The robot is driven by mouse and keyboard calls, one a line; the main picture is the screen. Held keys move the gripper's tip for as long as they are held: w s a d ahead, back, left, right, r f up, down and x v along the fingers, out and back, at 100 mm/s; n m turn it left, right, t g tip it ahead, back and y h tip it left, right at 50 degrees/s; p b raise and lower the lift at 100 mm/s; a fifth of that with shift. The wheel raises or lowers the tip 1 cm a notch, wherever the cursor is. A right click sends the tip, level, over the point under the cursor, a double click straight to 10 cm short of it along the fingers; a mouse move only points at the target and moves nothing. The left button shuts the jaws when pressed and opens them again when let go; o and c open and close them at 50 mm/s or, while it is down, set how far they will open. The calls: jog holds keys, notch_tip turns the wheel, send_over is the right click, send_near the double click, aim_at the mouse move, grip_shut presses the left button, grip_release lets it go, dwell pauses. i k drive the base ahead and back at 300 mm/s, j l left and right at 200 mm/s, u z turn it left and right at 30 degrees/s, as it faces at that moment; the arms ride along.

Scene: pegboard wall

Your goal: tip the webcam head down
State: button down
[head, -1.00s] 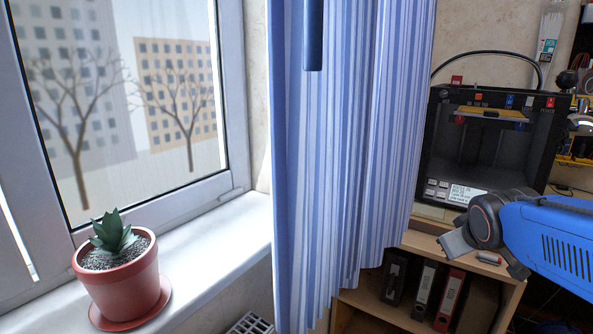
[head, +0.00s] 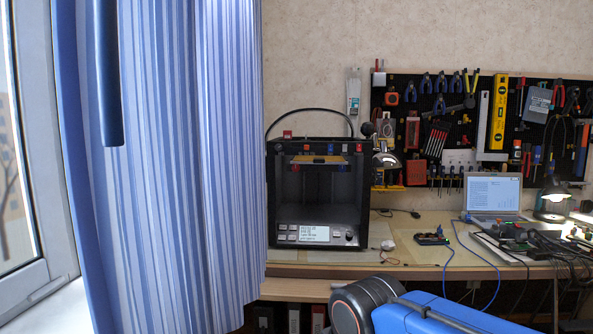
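A small dark rounded object (head: 368,129) sits at the upper right edge of the 3D printer (head: 314,200). It may be the webcam head, but it is too small to be sure, and its tilt cannot be read. My blue arm comes in at the bottom of the view, with its dark round wrist joint low in the middle, in front of the shelf below the bench. My gripper's fingers are not visible; they are below the picture edge or hidden. The arm is well apart from the printer top.
The pegboard (head: 470,130) with tools hangs behind the workbench (head: 410,262). A silver lamp (head: 385,160) stands by the printer. A laptop (head: 494,194), a second lamp (head: 553,203) and cables are at the right. A striped curtain (head: 190,160) and window are at the left.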

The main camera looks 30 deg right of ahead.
aim_at(367, 128)
jog(key=i+l, duration=0.1)
jog(key=l, duration=0.9)
jog(key=i+l+z, duration=0.1)
jog(key=l, duration=0.4)
jog(key=i+l, duration=0.1)
jog(key=l, duration=0.4)
jog(key=i+l, duration=0.1)
jog(key=l, duration=0.4)
